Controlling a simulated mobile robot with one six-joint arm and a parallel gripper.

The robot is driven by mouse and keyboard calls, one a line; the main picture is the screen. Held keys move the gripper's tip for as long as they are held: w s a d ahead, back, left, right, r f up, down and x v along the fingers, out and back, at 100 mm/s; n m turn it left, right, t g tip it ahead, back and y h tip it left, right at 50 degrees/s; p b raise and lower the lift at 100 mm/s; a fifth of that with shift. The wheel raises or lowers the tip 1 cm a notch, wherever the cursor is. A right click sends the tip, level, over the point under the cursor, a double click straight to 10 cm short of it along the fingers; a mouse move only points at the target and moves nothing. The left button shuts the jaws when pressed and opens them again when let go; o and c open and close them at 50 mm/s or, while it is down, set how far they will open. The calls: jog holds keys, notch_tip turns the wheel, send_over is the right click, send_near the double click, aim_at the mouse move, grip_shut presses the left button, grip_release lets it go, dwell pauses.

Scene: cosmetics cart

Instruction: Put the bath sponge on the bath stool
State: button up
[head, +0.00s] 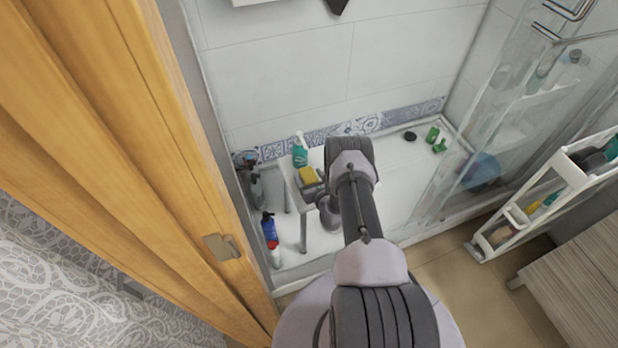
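The yellow bath sponge (307,175) shows in the head view at the left end of the white bath stool (291,180), just in front of a teal pump bottle. My gripper (313,188) is right beside the sponge, on its near side, over the stool. I cannot tell whether the fingers touch or hold the sponge, or whether the sponge rests on the stool or is slightly above it. My arm hides the middle and right part of the stool.
The teal pump bottle (300,152) stands on the stool. A blue bottle (269,227) and dark bottles (253,180) stand on the shower floor at left. Green items (433,135) lie at the far right. A glass door (470,150), white cart (540,205) and wooden door (150,150) flank the shower.

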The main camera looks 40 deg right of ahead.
jog(key=shift+r+p, duration=0.35)
jog(key=shift+p, duration=0.05)
jog(key=p+v, duration=0.5)
jog(key=v, duration=0.6)
jog(key=shift+s, duration=0.45)
